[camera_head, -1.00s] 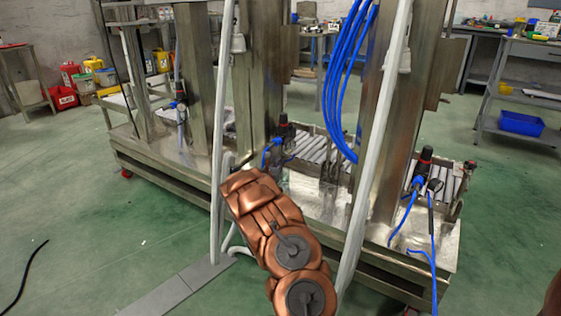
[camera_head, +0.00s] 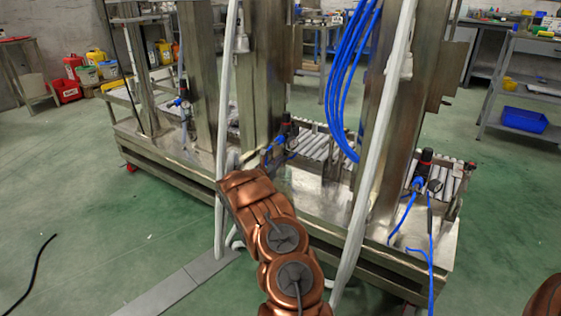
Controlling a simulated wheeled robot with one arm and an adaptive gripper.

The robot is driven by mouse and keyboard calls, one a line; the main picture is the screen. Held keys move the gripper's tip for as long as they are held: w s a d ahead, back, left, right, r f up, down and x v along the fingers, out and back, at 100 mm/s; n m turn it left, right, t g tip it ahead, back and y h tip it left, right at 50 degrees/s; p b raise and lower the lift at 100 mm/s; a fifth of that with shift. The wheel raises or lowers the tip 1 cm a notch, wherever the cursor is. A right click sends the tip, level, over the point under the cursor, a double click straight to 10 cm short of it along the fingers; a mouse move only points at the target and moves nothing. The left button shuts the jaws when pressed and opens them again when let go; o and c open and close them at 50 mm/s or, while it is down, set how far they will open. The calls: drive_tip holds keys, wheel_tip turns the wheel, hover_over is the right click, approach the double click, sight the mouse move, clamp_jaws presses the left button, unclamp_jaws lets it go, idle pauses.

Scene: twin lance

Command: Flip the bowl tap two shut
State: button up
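I cannot pick out the bowl tap two with certainty. Black-and-red fittings with blue parts stand on the steel machine frame: a middle fitting (camera_head: 284,127), a right fitting (camera_head: 424,162), and a smaller left fitting (camera_head: 182,98). I cannot tell the setting of any handle on them. My copper arm reaches up from the bottom centre to the front of the machine, left of and below the middle fitting. My gripper's fingers are not visible; the far end of the arm is hidden behind its own links.
Pale vertical pipes (camera_head: 224,130) and (camera_head: 375,150) stand in front of steel posts. Blue hoses (camera_head: 345,80) hang between posts, and a blue cable (camera_head: 430,265) hangs at the right. A grey floor strip (camera_head: 175,287) runs toward the machine.

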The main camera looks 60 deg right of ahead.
drive_tip(key=o, duration=0.3)
drive_tip(key=shift+w+a, duration=0.1)
drive_tip(key=shift+a, duration=0.05)
drive_tip(key=shift+o, duration=0.7)
drive_tip(key=a, duration=1.1)
drive_tip(key=shift+s+a, duration=0.3)
drive_tip(key=shift+a, duration=0.1)
drive_tip(key=shift+r, duration=0.1)
